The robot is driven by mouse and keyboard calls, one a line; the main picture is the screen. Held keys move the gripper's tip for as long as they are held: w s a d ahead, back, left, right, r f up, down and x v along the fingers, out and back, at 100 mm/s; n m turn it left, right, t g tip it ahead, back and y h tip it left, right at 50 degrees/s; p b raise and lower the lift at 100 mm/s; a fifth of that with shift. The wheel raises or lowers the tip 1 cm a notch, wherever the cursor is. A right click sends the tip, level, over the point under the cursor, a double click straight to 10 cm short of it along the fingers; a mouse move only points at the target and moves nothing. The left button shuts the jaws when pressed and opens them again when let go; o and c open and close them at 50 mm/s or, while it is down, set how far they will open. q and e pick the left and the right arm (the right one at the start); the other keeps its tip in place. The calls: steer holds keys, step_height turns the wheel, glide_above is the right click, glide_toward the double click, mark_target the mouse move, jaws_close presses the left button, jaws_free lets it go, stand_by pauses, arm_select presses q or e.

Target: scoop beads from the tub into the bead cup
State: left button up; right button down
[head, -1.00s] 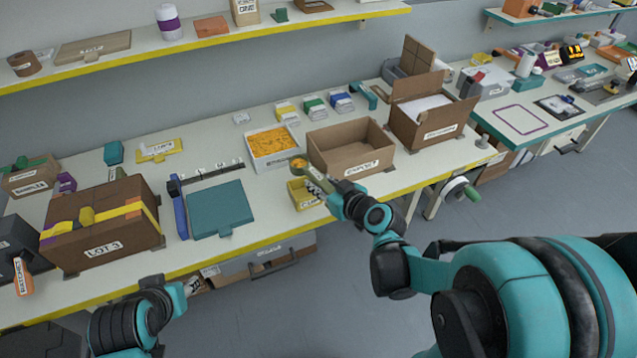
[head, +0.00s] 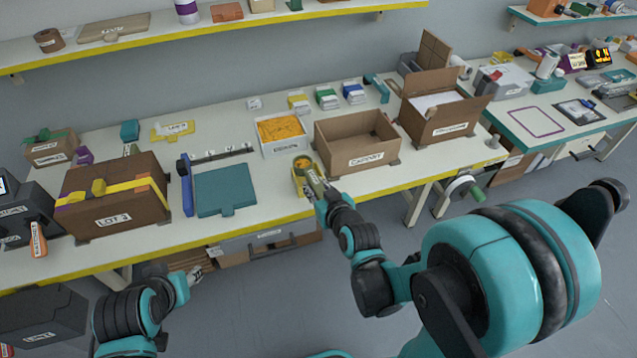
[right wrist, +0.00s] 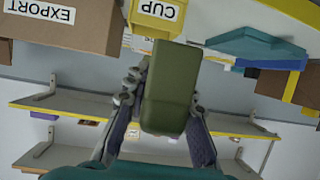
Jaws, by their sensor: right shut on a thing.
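The white tub (head: 265,148) of orange beads (head: 280,129) stands on the bench in the head view. The yellow bead cup (head: 298,187) stands in front of it near the bench edge and also shows in the right wrist view (right wrist: 152,20). My right gripper (head: 321,188) is shut on the olive-green handle of the scoop (right wrist: 170,90). In the head view, the scoop's bowl (head: 303,162) is over the cup's opening, partly covering it; its contents are unclear. My left gripper (head: 192,275) is low in front of the bench, too small to judge.
An open EXPORT box (head: 366,159) stands just right of the cup. Small colored packs (head: 326,97) stand behind the tub.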

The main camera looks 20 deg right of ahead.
steer(key=shift+s+a+r+m+h, duration=0.15)
steer(key=shift+a+r+m+h, duration=0.1)
steer(key=shift+a+r, duration=0.3)
steer(key=shift+s+a+r+m+h, duration=0.15)
steer(key=shift+a+r+h, duration=0.1)
steer(key=shift+a+r, duration=0.25)
